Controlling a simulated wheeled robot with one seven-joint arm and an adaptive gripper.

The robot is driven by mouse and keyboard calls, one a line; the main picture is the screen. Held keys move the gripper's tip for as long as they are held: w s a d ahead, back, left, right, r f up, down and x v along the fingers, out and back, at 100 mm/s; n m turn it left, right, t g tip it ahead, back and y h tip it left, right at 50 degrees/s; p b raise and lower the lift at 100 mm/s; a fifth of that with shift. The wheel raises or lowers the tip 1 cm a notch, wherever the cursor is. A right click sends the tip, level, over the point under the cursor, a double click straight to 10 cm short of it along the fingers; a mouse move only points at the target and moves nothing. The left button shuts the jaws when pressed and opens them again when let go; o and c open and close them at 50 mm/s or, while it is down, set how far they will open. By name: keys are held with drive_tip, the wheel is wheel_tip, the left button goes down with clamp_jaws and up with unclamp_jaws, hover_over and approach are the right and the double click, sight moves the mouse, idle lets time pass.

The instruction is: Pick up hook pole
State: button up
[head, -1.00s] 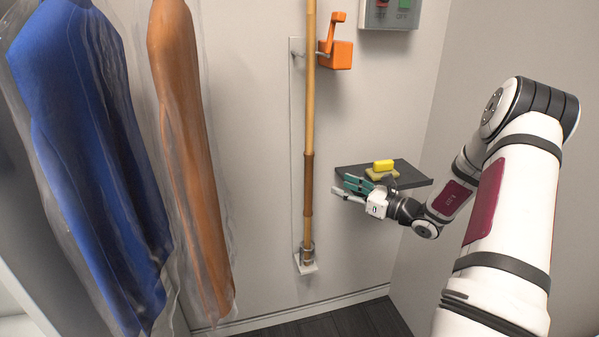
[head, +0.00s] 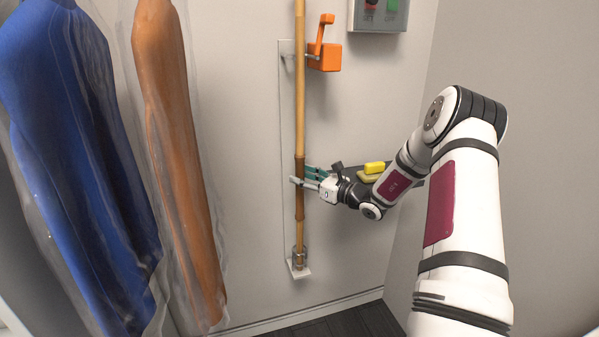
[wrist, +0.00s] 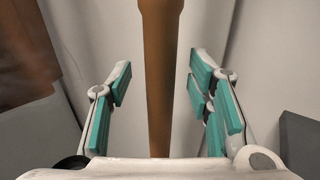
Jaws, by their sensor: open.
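The hook pole (head: 299,95) is a long bamboo-coloured pole with a darker brown grip section (head: 299,212). It stands upright against the wall, its foot in a small holder (head: 299,262) at the bottom. Its top is out of view. My gripper (head: 303,176) is at the brown section, open. In the wrist view the brown section (wrist: 160,80) runs upright between the teal finger pads (wrist: 163,100), with a gap showing on both sides. I cannot tell how deep the pole sits between the fingers.
An orange clamp (head: 323,57) with a raised lever is mounted beside the pole, below a switch box (head: 378,15). A small dark shelf (head: 408,178) holds a yellow item (head: 374,168) behind my arm. Blue (head: 75,150) and orange (head: 178,150) bagged garments hang at left.

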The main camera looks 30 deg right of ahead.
drive_tip(key=shift+w+a, duration=0.2)
drive_tip(key=shift+w, duration=0.5)
clamp_jaws()
